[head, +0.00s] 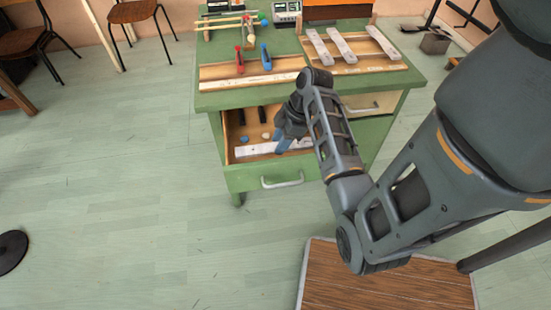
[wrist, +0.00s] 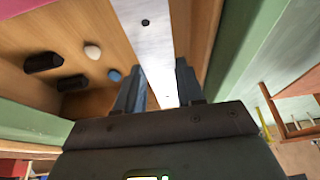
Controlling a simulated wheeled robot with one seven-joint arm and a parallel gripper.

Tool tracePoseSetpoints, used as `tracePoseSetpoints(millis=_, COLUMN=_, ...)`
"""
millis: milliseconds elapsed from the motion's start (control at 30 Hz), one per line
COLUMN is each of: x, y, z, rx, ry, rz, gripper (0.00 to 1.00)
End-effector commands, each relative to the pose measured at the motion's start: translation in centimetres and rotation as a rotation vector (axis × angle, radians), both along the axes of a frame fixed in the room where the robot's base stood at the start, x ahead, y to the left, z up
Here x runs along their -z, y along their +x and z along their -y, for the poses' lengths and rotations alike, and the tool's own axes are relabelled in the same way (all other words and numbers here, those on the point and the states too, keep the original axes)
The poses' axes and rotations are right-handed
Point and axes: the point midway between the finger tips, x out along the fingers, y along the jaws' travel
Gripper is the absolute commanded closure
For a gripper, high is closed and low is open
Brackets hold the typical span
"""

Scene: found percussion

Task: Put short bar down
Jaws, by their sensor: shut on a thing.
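A pale metal short bar (head: 256,149) lies lengthwise inside the open drawer (head: 228,182), along its front side. My gripper (head: 281,143) reaches down into the drawer and is shut on the bar. In the wrist view, the bar (wrist: 147,38) runs between the two fingers of my gripper (wrist: 160,88), and a dark hole shows near its upper end. The fingers hide part of the bar in the head view. I cannot tell whether the bar touches the drawer floor.
The drawer also holds two black cylinders (wrist: 42,62), a white piece (wrist: 92,51) and a blue piece (wrist: 115,75). On the green cabinet top (head: 290,42) are several pale bars (head: 341,45), a red-handled tool (head: 239,60) and a blue-handled one (head: 266,57).

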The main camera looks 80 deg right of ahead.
Motion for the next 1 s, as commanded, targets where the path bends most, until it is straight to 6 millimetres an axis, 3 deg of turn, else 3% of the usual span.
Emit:
tracePoseSetpoints(millis=100, x=2.0, y=0.0, z=0.0, rx=0.001, ry=0.002, rz=-0.001, gripper=1.00)
tracePoseSetpoints(millis=500, x=6.4, y=0.0, z=0.0, rx=0.001, ry=0.000, rz=0.000, gripper=1.00)
tracePoseSetpoints(millis=933, x=7.2, y=0.0, z=0.0, rx=0.001, ry=-0.002, rz=0.001, gripper=1.00)
tracePoseSetpoints(millis=967, x=7.2, y=0.0, z=0.0, rx=0.000, ry=-0.001, rz=0.000, gripper=0.60)
tracePoseSetpoints(millis=1000, x=7.1, y=0.0, z=0.0, rx=0.000, ry=-0.001, rz=0.000, gripper=0.57)
